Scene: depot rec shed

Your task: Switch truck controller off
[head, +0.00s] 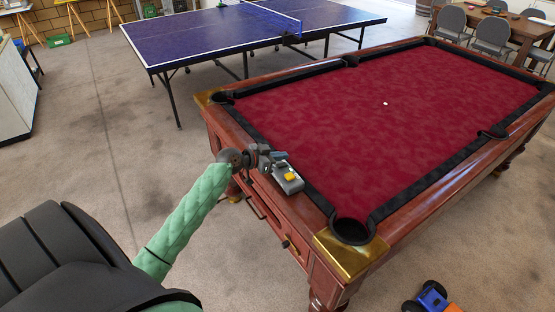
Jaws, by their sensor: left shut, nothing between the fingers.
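The truck controller (291,185) is a small grey box with a yellow part on top. It lies on the wooden side rail of the pool table. A small blue part shows at its far end, close to my gripper. My left gripper (273,160) is shut and empty at the far end of the controller. I cannot tell whether it touches the controller. A toy truck (432,297), blue with black wheels and some orange, is on the floor at the bottom right, partly cut off. My right gripper is not in view.
The pool table (400,100) has red cloth and a brass-cornered pocket near the controller. A small white ball (385,103) lies on the cloth. A blue ping-pong table (230,35) stands behind. Chairs (492,35) stand at the back right. Carpet at left is clear.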

